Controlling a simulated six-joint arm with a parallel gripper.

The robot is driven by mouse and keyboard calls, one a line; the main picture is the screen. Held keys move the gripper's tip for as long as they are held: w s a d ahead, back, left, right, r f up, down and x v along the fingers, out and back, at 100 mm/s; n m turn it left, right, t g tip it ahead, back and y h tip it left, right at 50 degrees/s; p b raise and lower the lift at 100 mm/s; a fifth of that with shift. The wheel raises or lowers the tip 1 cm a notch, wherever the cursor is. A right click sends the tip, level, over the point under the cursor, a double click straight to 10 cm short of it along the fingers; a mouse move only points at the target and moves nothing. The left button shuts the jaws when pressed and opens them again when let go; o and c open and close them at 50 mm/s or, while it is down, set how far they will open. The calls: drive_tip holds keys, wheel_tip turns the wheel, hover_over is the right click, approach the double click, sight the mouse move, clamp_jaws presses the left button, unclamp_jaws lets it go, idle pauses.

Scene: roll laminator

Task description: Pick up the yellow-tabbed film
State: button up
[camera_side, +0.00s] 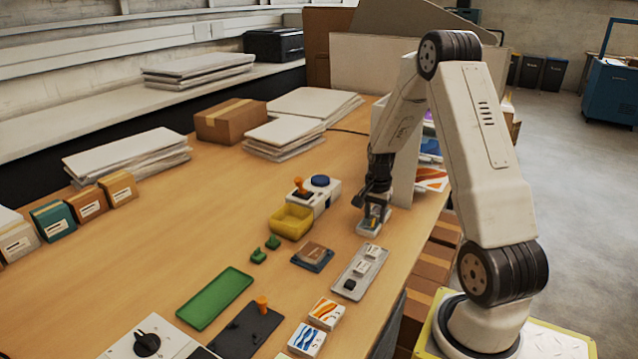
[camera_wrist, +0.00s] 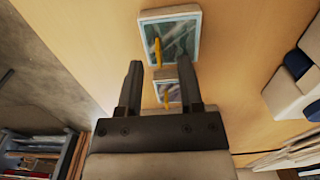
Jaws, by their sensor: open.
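A flat, pale-framed film with a dark teal face and a yellow tab (camera_wrist: 158,52) lies on the wooden table in the wrist view, at and just beyond my fingertips. A second, smaller-looking pale-framed piece with a yellow mark (camera_wrist: 166,93) shows between my fingers, nearer the palm. My gripper (camera_wrist: 159,66) is open, one finger on each side of these pieces; I see no grip on either. In the side view my gripper (camera_side: 372,222) points down, low over the table's right part.
A white device with an orange lever (camera_side: 301,188) and a yellow bin (camera_side: 290,222) stand left of my gripper. A grey tray with small blocks (camera_side: 344,287) and a brown block on a blue mat (camera_side: 313,252) lie nearer the camera. The table's right edge is close by.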

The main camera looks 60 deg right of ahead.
drive_tip(key=shift+f, duration=0.6)
clamp_jaws()
